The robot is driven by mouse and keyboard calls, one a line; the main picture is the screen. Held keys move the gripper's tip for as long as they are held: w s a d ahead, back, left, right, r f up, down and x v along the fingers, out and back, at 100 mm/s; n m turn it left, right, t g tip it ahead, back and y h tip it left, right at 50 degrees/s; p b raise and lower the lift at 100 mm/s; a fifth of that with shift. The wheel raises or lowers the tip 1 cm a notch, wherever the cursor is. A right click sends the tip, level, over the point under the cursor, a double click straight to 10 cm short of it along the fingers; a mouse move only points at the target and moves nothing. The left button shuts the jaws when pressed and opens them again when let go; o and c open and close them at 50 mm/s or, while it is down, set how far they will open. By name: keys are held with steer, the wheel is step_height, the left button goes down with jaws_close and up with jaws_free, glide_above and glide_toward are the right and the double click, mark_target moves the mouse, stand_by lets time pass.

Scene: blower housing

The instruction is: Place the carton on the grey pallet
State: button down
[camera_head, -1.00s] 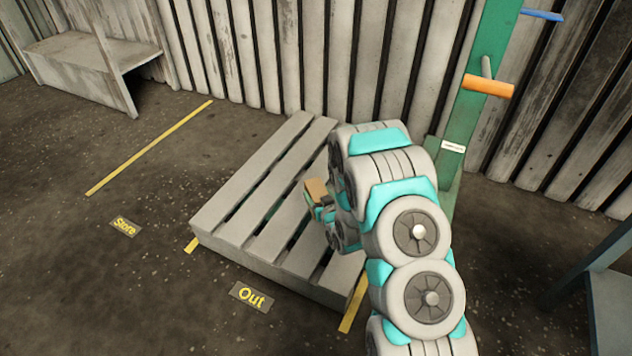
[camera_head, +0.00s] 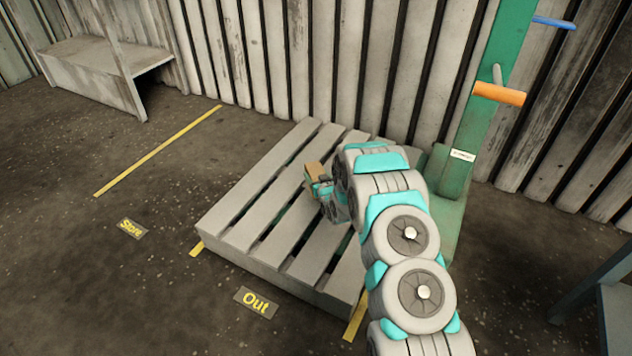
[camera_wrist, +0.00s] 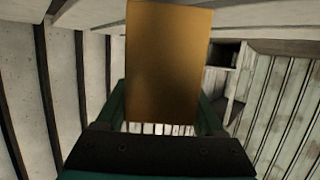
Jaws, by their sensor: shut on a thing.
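The carton (camera_head: 314,170) is a small brown box held at the end of my arm, over the slatted grey pallet (camera_head: 245,232). My gripper (camera_head: 321,184) is shut on the carton. In the wrist view the carton (camera_wrist: 168,62) stands up large between the two green fingers of my gripper (camera_wrist: 162,112). The pallet lies on the floor, and my arm covers its right part. I cannot tell how high the carton is above the slats, as its underside is hidden.
A green post (camera_head: 470,130) with an orange handle (camera_head: 499,94) stands right of the pallet. A plank wall (camera_head: 350,70) is behind. A grey bench (camera_head: 95,60) is far left. Floor labels "Store" (camera_head: 132,229) and "Out" (camera_head: 256,302) lie left and in front. The pallet's left slats are bare.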

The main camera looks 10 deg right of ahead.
steer(key=shift+w+r, duration=0.1)
steer(key=shift+w, duration=0.45)
steer(key=shift+s+f, duration=0.1)
steer(key=shift+f, duration=1.75)
jaws_free()
steer(key=shift+s+r, duration=0.1)
